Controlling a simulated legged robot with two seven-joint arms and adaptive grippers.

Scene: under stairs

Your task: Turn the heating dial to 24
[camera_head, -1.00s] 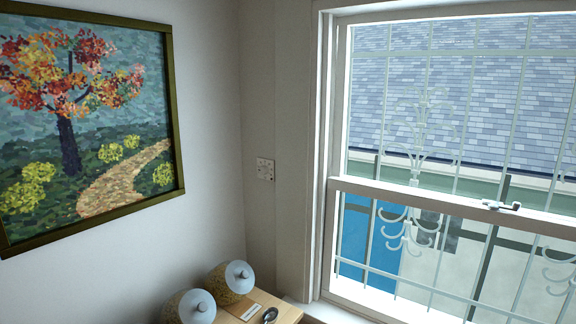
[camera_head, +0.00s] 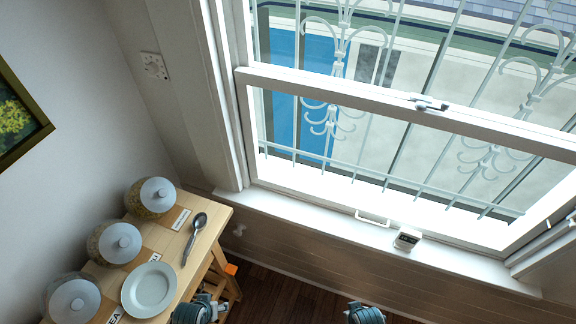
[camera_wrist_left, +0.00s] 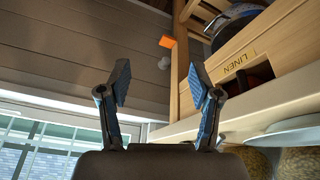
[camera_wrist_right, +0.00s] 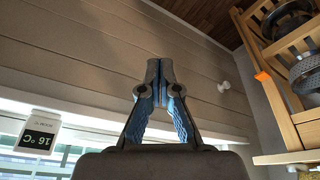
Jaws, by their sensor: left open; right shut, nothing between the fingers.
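The heating dial (camera_head: 154,66) is a small white wall plate with a round knob, on the wall left of the window in the head view. Its numbers are too small to read. A small white display (camera_head: 407,239) stands on the window sill; in the right wrist view the display (camera_wrist_right: 40,138) reads 16 °C, upside down. My left gripper (camera_wrist_left: 158,82) is open and empty. My right gripper (camera_wrist_right: 160,70) is shut with nothing in it. Parts of both show at the bottom edge of the head view, low and far from the dial.
A wooden table (camera_head: 217,214) at lower left holds several lidded jars, a plate (camera_head: 149,289) and a spoon (camera_head: 194,238). The barred sash window (camera_head: 400,115) and its sill (camera_head: 300,213) fill the right. A framed picture (camera_head: 40,130) hangs at left.

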